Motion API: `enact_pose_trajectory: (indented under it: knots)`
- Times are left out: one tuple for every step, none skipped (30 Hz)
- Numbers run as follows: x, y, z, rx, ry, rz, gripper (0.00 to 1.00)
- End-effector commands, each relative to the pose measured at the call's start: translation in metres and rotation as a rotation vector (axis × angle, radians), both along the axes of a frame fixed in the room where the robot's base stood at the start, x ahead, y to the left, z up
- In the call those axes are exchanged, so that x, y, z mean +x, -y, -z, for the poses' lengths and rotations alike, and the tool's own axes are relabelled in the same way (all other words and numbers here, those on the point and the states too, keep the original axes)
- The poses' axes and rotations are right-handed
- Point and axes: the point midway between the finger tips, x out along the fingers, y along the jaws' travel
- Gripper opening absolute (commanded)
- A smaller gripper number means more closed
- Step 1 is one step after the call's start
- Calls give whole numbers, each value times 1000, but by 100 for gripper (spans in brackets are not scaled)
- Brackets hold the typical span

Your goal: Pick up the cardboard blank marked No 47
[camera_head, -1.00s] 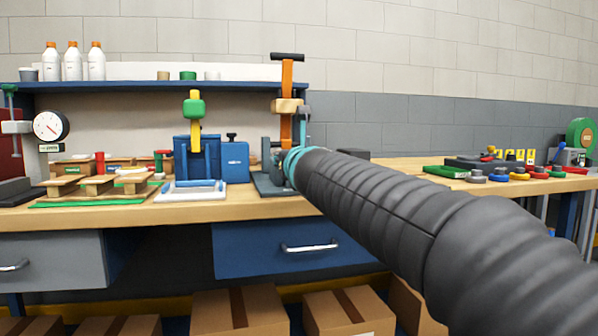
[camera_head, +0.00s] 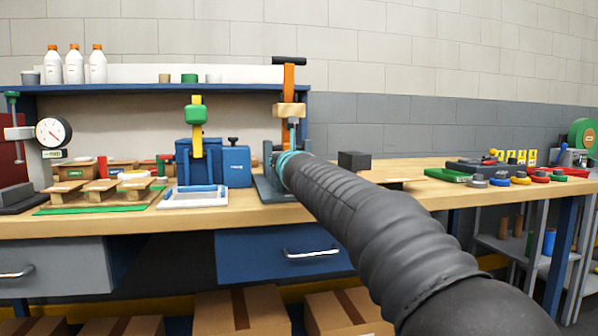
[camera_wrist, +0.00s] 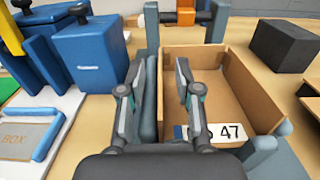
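The cardboard blank (camera_wrist: 240,80) shows in the wrist view as an open, tray-like brown piece with raised walls, held among grey-blue uprights. Its white label (camera_wrist: 228,132) reads 47; part of the label is covered by my right finger. My gripper (camera_wrist: 160,72) is open, with its two fingers apart over the left side of the blank. The right finger is over the blank's inside, and the left finger is outside it, beside a grey-blue upright (camera_wrist: 149,100). I cannot tell whether either finger touches. In the head view, my arm hides the blank.
A blue machine (camera_wrist: 90,55) stands close on the left, with a white tray (camera_wrist: 35,135) in front. A black block (camera_wrist: 285,45) sits right of the blank. An orange post (camera_head: 288,90) rises behind my wrist. Trays and coloured knobs (camera_head: 520,178) lie farther right.

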Motion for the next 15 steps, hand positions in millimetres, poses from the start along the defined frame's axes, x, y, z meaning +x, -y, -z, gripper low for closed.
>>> enact_pose_trajectory:
  knots:
    - [3, -1, -1, 0, 0, 0, 33]
    - [3, -1, -1, 0, 0, 0, 33]
    - [4, -1, 0, 0, 0, 0, 33]
    - [4, -1, 0, 1, 0, 0, 33]
    - [4, -1, 0, 1, 0, 0, 33]
    - [4, -1, 0, 1, 0, 0, 33]
    - [4, -1, 0, 1, 0, 0, 33]
    - [4, -1, 0, 1, 0, 0, 33]
    - [4, -1, 0, 1, 0, 0, 33]
    - [4, -1, 0, 1, 0, 0, 28]
    - [4, -1, 0, 1, 0, 0, 21]
    - [4, -1, 0, 1, 0, 0, 11]
    - [4, -1, 0, 1, 0, 0, 3]
    - [4, -1, 0, 1, 0, 0, 0]
    - [4, -1, 0, 1, 0, 0, 0]
